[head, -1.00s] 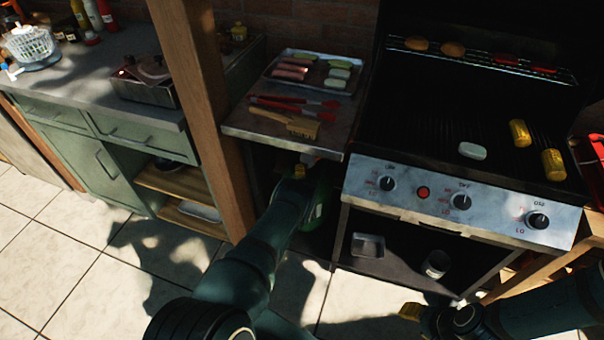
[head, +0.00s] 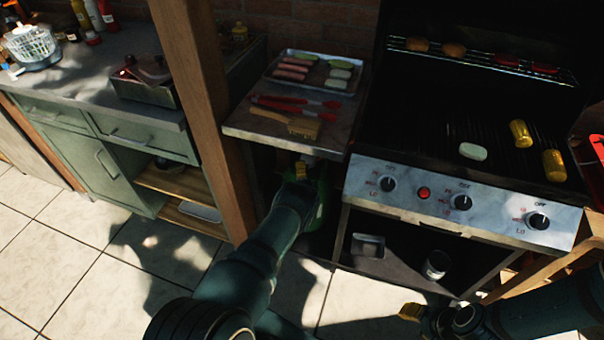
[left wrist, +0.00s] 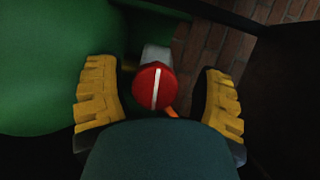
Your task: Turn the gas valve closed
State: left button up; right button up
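The gas valve (left wrist: 146,90) is a round red knob with a white line in the left wrist view. The line stands close to upright in that picture. My left gripper (left wrist: 160,98) is open, with one yellow-padded finger on each side of the knob and a gap on both sides. The green gas bottle (left wrist: 50,70) fills the left of that view; it also shows in the head view (head: 321,205), under the side shelf. In the head view my left gripper (head: 301,172) hides the valve. My right gripper (head: 411,311) shows only partly at the bottom.
The metal side shelf (head: 255,128) is just above my left gripper, with a tray, red tongs and a brush on it. A wooden post (head: 200,100) stands left of my arm. The grill's front panel (head: 400,205) is to the right. An orange piece (left wrist: 171,113) lies beside the valve.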

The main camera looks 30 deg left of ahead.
pick_arm(q)
jog(key=shift+d+f, duration=0.15)
jog(key=shift+f, duration=0.05)
